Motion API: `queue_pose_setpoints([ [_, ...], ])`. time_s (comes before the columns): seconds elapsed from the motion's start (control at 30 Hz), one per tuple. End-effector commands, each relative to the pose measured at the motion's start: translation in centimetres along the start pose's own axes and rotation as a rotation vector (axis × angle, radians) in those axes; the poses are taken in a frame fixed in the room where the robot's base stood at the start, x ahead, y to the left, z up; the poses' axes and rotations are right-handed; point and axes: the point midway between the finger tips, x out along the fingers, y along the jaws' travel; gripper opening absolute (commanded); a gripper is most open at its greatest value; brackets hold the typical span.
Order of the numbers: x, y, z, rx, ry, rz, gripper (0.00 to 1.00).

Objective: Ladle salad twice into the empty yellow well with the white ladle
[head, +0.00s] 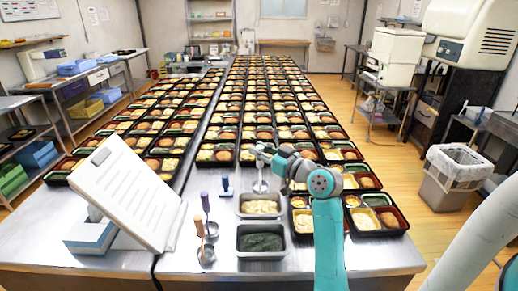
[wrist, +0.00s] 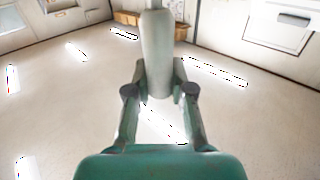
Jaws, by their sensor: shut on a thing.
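My gripper (head: 262,152) is shut on the pale handle of the white ladle, which also shows upright between the fingers in the wrist view (wrist: 158,55). The ladle's shaft (head: 260,181) hangs down over a steel pan (head: 240,207) of pale, creamy food that looks like the salad (head: 261,206). The ladle's bowl is not clearly visible; I cannot tell whether it is in the food. Small yellow wells show in the near trays, one at the right (head: 352,201) and one beside the pan (head: 298,202). I cannot tell which is empty.
A second pan (head: 262,254) with dark green contents stands in front. A white slanted board (head: 125,195) stands at the left. Rows of filled black trays (head: 375,233) cover the table.

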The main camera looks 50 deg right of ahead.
Motion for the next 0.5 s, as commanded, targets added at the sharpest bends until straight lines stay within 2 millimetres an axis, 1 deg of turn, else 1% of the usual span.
queue_pose_setpoints([
  [0.03, 0.0, 0.0, 0.7, 0.004, -0.003, 0.000, 0.00],
  [0.5, 0.0, -0.1, 6.3, 0.003, -0.002, -0.001, 0.00],
])
